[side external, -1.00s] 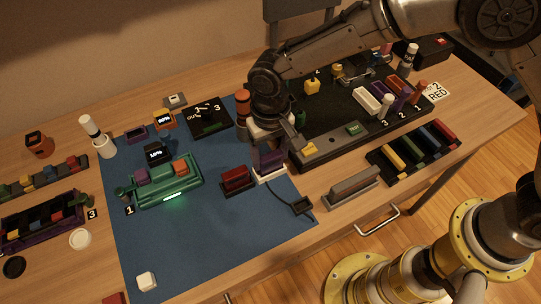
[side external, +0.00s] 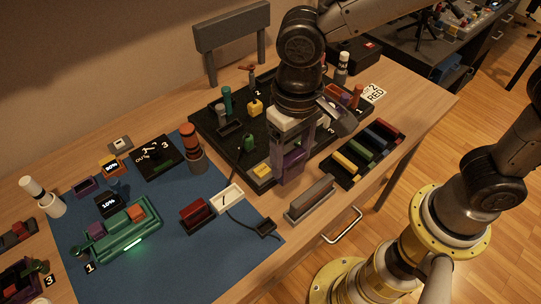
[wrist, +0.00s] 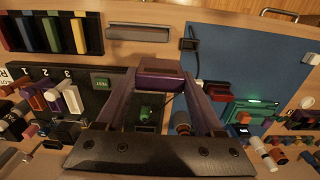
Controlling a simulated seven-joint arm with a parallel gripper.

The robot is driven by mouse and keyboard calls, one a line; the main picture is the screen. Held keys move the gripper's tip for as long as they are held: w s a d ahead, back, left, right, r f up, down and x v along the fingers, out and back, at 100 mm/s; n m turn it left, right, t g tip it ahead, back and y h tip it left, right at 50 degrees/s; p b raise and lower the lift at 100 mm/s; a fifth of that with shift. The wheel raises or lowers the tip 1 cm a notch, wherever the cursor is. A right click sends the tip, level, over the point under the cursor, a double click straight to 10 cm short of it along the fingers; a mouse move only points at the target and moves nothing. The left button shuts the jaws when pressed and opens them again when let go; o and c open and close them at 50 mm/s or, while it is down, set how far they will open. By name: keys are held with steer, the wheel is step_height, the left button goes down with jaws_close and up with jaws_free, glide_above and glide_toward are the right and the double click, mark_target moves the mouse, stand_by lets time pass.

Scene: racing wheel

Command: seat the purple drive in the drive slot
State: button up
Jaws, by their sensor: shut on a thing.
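My gripper (side external: 292,150) is shut on the purple drive (side external: 291,166) and holds it upright over the front edge of the black board (side external: 262,184). In the wrist view the dark purple drive (wrist: 160,74) sits between the fingertips of my gripper (wrist: 158,80). The white holder (side external: 230,198) on the blue mat stands empty, left of the drive. I cannot tell which opening is the drive slot; the gripper and drive hide part of the board's front.
A rack of coloured blocks (side external: 362,152) and a grey block in a tray (side external: 311,199) stand to the right and front. A red block in a holder (side external: 196,215) and the green unit (side external: 124,231) are on the blue mat (side external: 190,260). Pegs and coloured parts crowd the board.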

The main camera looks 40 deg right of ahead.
steer(key=w+r, duration=0.2)
steer(key=w, duration=2.4)
steer(key=w+d+f, duration=0.3)
steer(key=w+d, duration=0.3)
steer(key=w, duration=0.2)
steer(key=shift+w+d, duration=0.15)
steer(key=shift+d, duration=0.25)
steer(key=shift+f, duration=2.9)
steer(key=shift+f, duration=1.45)
steer(key=o, duration=1.5)
steer(key=shift+r, duration=3.75)
